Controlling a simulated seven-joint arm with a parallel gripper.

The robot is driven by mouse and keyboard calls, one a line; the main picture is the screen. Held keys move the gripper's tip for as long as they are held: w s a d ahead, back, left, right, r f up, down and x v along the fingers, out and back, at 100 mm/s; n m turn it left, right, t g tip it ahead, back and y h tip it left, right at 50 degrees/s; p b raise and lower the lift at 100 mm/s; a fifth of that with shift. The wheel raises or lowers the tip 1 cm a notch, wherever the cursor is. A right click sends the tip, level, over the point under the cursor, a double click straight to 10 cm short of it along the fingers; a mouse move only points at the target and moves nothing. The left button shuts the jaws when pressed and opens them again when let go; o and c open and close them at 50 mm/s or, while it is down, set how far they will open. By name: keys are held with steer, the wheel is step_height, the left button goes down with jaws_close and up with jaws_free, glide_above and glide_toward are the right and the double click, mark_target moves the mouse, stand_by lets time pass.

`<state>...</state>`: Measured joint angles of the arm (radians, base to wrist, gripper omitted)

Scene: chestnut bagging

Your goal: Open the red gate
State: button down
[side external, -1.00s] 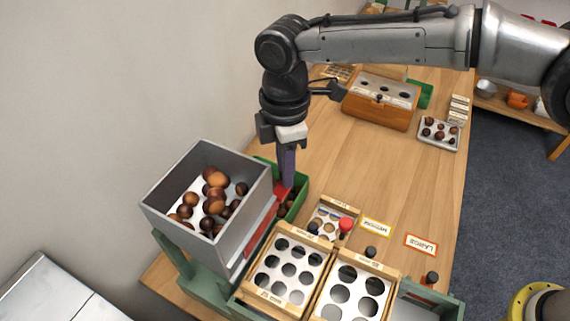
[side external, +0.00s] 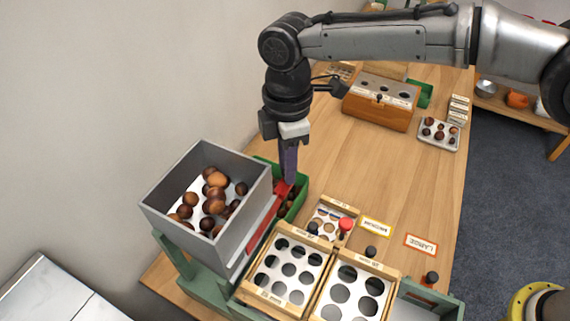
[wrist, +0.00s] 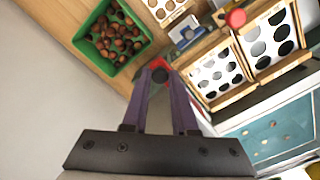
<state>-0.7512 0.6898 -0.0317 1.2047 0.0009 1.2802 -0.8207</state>
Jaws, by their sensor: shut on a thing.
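The red gate (side external: 265,214) is a red strip with a handle end, at the lower right side of the grey hopper (side external: 180,222). The hopper holds several chestnuts (side external: 214,194). My gripper (side external: 288,182) points down at the gate's far end, its purple fingers shut on the handle. In the wrist view my gripper (wrist: 160,76) has both fingertips around the red handle (wrist: 157,64). The fingers hide part of the handle, and the rest of the gate is mostly hidden in the wrist view.
A green bin (side external: 301,200) with chestnuts is right beside the gripper; it also shows in the wrist view (wrist: 86,50). Wooden-framed sieve trays (side external: 250,294) with round holes stand at the front. A wooden box (side external: 378,113) stands farther back. The table's middle is clear.

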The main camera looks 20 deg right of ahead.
steer(key=w+d, duration=0.3)
steer(key=shift+r, duration=0.1)
steer(key=c, duration=0.7)
jaws_free()
step_height(320, 180, up, 14)
stand_by(1.1)
